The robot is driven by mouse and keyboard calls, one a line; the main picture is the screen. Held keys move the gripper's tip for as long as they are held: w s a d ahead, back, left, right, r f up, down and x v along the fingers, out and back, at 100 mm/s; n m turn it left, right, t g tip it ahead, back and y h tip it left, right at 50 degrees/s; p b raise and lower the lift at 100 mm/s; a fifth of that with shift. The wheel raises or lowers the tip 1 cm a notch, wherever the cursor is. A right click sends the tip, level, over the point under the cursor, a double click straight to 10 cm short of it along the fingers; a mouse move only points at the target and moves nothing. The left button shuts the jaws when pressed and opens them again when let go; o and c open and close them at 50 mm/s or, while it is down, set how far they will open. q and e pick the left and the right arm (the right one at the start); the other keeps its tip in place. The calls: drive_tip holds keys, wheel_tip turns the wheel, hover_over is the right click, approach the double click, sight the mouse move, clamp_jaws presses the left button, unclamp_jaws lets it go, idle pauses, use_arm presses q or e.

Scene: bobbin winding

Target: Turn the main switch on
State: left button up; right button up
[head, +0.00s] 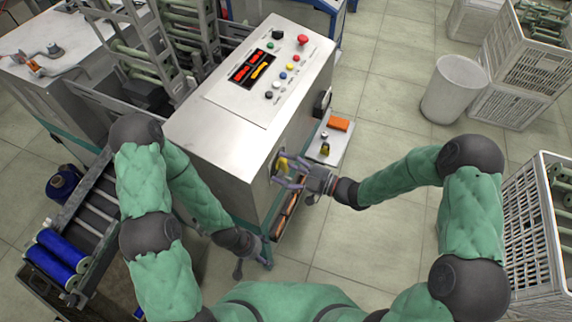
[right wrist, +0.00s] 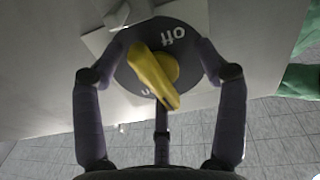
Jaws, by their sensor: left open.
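The main switch is a yellow handle (right wrist: 154,75) on a dark round plate (right wrist: 127,76) on the cabinet's side. The handle slants from upper left to lower right in the right wrist view. "Off" reads at the plate's upper right, and an "n" shows at its lower left, the rest of that word hidden. The yellow switch also shows in the head view (head: 282,164). My right gripper (head: 288,176) is at the switch; its spread fingers (right wrist: 163,60) stand around the plate, with gaps beside the handle. My left gripper (head: 254,259) hangs low by the cabinet's lower corner, empty.
The metal cabinet (head: 208,133) carries a display, buttons and a red stop knob (head: 303,40) on top. A small side shelf (head: 333,150) with an orange block is right of my right gripper. A bin (head: 454,88) and crates (head: 505,100) stand right; blue rolls (head: 55,255) lie left.

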drive_tip(key=shift+w+r, duration=0.15)
drive_tip(key=shift+r, duration=0.05)
idle(0.3)
drive_tip(key=shift+d, duration=0.15)
drive_tip(key=shift+d, duration=0.35)
drive_tip(key=v, duration=0.8)
drive_tip(key=shift+f, duration=0.1)
